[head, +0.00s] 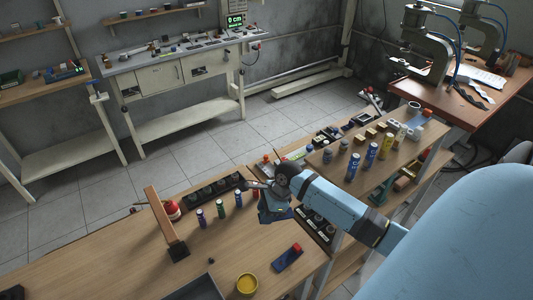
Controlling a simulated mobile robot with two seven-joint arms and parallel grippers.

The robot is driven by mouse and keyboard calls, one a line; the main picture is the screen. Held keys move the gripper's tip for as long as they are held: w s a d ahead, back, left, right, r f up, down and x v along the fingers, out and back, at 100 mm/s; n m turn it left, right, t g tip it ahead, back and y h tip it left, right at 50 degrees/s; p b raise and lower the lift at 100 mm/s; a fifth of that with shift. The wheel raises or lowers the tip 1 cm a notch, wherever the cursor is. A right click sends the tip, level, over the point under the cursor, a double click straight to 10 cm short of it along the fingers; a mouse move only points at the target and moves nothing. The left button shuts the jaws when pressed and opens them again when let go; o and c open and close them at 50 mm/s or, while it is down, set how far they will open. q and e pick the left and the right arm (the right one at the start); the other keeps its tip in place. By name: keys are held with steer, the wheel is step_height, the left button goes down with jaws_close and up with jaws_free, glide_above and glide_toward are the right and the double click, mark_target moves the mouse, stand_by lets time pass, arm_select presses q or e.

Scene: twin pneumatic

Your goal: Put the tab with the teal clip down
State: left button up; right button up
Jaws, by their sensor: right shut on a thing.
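My right arm comes in from the right, light blue, over the wooden workbench (120,262). My right gripper (256,186) is above the bench's back right part, close to a dark rack (212,192). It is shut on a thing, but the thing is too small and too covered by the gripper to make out. I cannot pick out the tab or its teal clip. My left gripper is not in view.
Several small cylinders (221,209) stand left of my right gripper. A wooden upright (160,215) leans on a dark base. In front are a blue block with red (288,257), a yellow cup (247,284) and a dark tray (196,289).

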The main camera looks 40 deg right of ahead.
mark_target(261, 239)
step_height(261, 239, down, 12)
steer(key=shift+f, duration=0.15)
stand_by(0.3)
steer(key=shift+f, duration=0.2)
steer(key=o, duration=1)
steer(key=shift+r, duration=0.15)
